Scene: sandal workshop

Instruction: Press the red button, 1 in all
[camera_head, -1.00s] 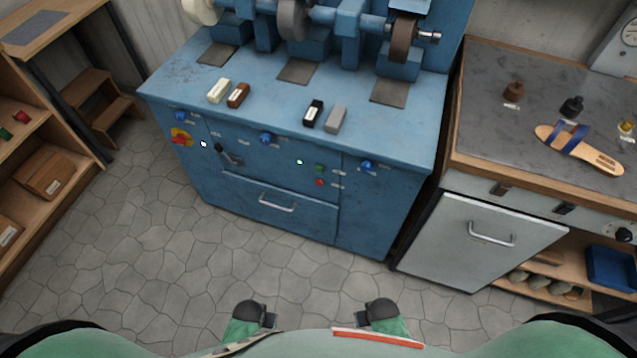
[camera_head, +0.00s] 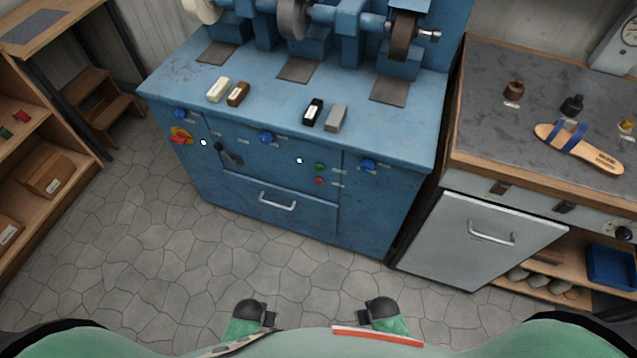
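A small red button (camera_head: 320,181) sits on the front panel of the blue grinding machine (camera_head: 380,212), right of centre. A green button (camera_head: 320,167) is just above it. My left gripper (camera_head: 270,319) and my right gripper (camera_head: 364,318) are at the bottom of the view, low in front of my body and well apart from the machine. Both are small and dark here, and their finger gaps cannot be made out. Nothing shows in either of them.
A red switch on a yellow plate (camera_head: 181,136), a black lever (camera_head: 229,155) and blue knobs (camera_head: 367,165) share the panel. A drawer handle (camera_head: 277,201) sticks out below. A workbench (camera_head: 478,192) stands at right, a shelf (camera_head: 62,205) at left. The stone floor between is clear.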

